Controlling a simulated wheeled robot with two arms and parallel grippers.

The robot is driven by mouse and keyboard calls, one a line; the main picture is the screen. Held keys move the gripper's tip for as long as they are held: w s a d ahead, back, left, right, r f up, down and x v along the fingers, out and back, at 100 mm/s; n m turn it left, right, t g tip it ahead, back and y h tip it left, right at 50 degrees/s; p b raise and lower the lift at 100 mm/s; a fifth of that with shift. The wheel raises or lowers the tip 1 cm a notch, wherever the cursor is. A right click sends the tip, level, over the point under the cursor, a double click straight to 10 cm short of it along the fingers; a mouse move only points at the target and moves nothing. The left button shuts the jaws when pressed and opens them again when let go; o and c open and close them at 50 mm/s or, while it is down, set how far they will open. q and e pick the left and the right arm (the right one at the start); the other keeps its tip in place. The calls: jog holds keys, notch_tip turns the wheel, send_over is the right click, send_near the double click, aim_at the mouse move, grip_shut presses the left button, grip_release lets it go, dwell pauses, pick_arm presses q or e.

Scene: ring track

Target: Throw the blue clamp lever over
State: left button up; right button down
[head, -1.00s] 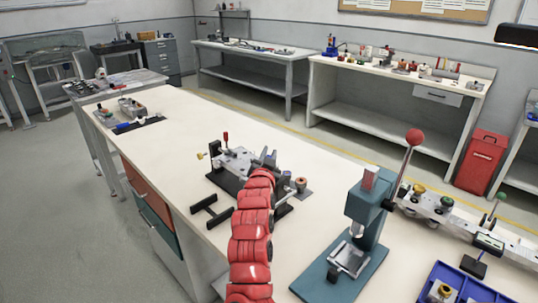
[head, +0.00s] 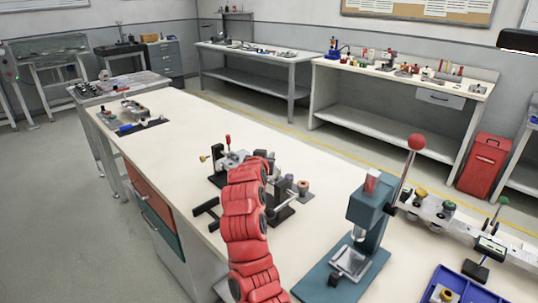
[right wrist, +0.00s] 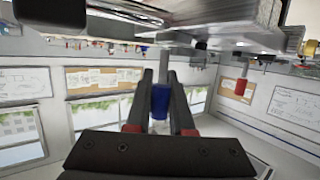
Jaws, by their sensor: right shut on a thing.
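The blue clamp lever (right wrist: 160,101) shows in the right wrist view as a blue grip on a metal rod. My right gripper (right wrist: 160,84) is shut on it, with a dark finger on either side. The rod runs to the metal clamp fixture (right wrist: 220,22), which appears at the top of that upside-down view. In the head view the fixture (head: 233,159) stands mid-bench, partly hidden by my red right arm. The blue grip cannot be made out there. My left gripper is not in view.
The fixture's red-handled part (head: 228,140) stands upright at its far side. A teal press (head: 368,205) with a red ball lever is to the right, near a blue tray (head: 462,285). A mat with parts (head: 143,128) lies at the bench's far left. Bench between is clear.

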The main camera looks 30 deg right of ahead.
jog(key=c, duration=0.8)
grip_release()
jog(key=shift+a, duration=0.1)
jog(key=v, duration=1.7)
jog(key=shift+s+r, duration=0.1)
jog(key=shift+r, duration=0.15)
